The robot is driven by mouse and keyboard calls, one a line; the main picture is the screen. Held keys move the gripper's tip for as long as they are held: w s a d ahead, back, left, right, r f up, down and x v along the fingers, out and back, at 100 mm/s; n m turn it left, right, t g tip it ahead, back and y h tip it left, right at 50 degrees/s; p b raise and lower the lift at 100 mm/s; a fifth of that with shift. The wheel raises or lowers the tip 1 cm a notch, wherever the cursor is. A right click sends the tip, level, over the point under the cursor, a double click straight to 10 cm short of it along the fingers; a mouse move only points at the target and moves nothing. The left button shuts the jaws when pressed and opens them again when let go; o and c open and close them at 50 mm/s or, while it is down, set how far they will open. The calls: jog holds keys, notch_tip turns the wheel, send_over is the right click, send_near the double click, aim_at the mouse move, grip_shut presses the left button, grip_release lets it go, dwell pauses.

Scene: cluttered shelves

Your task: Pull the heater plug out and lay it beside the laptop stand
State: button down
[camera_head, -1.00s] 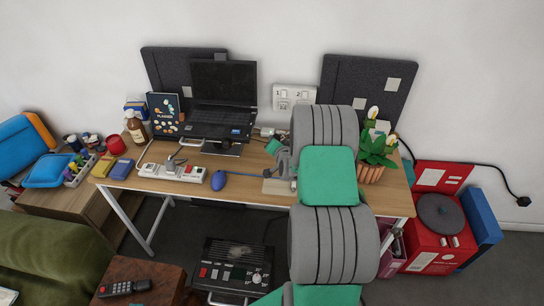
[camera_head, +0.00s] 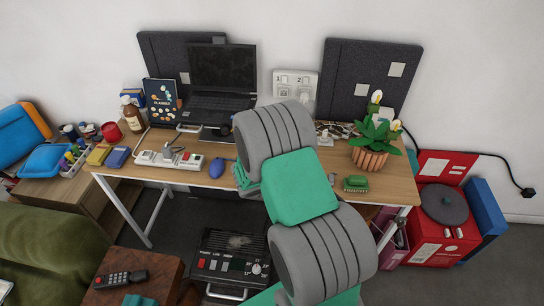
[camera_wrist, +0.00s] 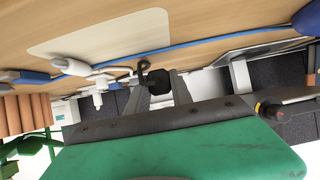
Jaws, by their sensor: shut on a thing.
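My gripper (camera_wrist: 157,92) is shut on a black plug (camera_wrist: 154,77) with a dark cord bending up from it. In the wrist view the plug sits at the fingertips, close to the desk surface and near a blue cable. I take it for the heater plug. In the head view my arm hides the fingertips and the plug. The laptop stand (camera_head: 212,133) is under the black laptop (camera_head: 220,82), at the back of the desk. A silver part, probably of the stand, shows right of the plug in the wrist view (camera_wrist: 240,72).
A white switch panel (camera_head: 295,87) is on the wall behind the desk. A power strip (camera_head: 169,160) and blue mouse (camera_head: 216,168) lie at left. A potted plant (camera_head: 372,152) and green object (camera_head: 356,183) are at right. The heater (camera_head: 232,264) is below the desk.

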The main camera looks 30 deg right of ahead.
jog(key=shift+f+b, duration=1.05)
jog(key=shift+b, duration=0.05)
jog(key=c, duration=1.1)
grip_release()
jog(key=shift+o, duration=0.2)
jog(key=v, duration=0.8)
